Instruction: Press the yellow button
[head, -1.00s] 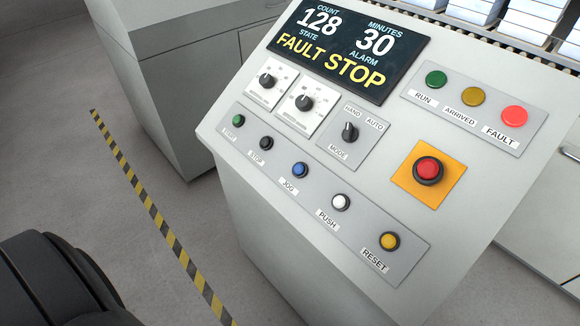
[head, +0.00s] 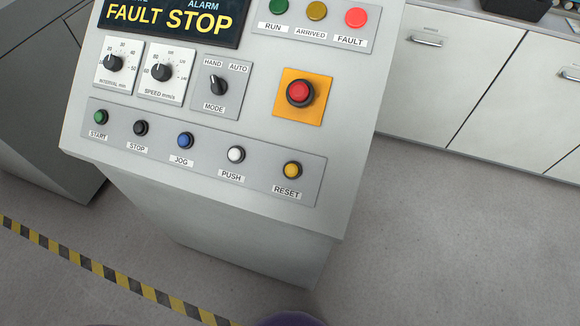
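The yellow button (head: 292,170) sits at the right end of the lower button row on the sloped control panel (head: 345,150), above a label reading RESET. The same row holds a green START button (head: 101,117), a black STOP button (head: 141,127), a blue JOG button (head: 185,140) and a white PUSH button (head: 236,154). A yellow ARRIVED lamp (head: 316,10) is in the upper strip, between the green RUN lamp and the lit red FAULT lamp. Neither of my grippers is in view.
A red emergency stop (head: 300,92) on an orange plate stands out above the yellow button. The display (head: 170,18) reads FAULT STOP. A yellow-black floor stripe (head: 100,270) runs at lower left. White cabinets (head: 480,85) stand at right. Floor in front right is clear.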

